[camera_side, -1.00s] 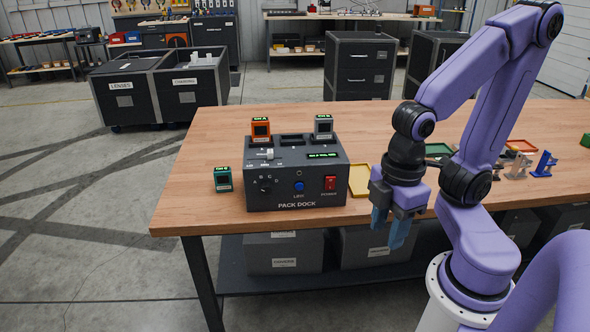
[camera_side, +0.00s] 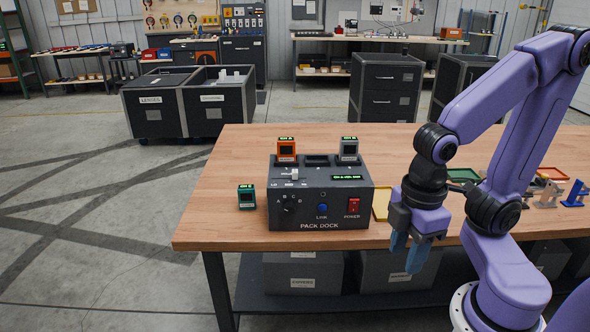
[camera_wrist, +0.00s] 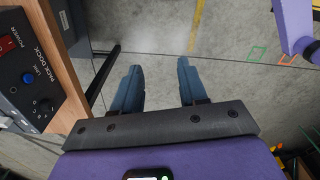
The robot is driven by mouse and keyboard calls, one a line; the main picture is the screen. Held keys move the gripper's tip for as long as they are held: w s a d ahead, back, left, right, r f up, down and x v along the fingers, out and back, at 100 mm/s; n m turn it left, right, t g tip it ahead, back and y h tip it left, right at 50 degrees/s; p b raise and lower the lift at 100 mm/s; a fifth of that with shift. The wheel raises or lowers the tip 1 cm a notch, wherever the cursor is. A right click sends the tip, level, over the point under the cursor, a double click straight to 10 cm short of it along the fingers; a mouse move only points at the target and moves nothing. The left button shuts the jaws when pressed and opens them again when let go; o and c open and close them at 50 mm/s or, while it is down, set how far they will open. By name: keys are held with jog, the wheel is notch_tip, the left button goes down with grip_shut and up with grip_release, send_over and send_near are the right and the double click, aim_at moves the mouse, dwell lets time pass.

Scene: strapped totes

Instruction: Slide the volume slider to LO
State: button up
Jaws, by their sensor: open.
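The dark grey pack dock (camera_side: 330,211) stands on the wooden table. My gripper (camera_side: 407,254), with blue fingers, hangs past the table's front edge, right of the dock, open and empty. In the wrist view the fingers (camera_wrist: 158,88) point down over the floor, apart.
An orange module (camera_side: 287,150) and a grey module (camera_side: 349,150) sit in the dock's top. A green module (camera_side: 246,197) stands left of it. A yellow tray (camera_side: 382,204) lies to its right. The table's front left is clear.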

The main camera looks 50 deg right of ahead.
jog(key=w+a+r+m, duration=0.2)
jog(key=w+r+m, duration=0.1)
jog(key=w, duration=0.3)
jog(key=w+a+r+m, duration=0.2)
jog(key=w, duration=0.3)
notch_tip(320, 180, up, 9)
jog(key=m, duration=1.6)
send_over(295, 171)
notch_tip(295, 171, down, 17)
jog(key=shift+r, duration=0.1)
grip_shut()
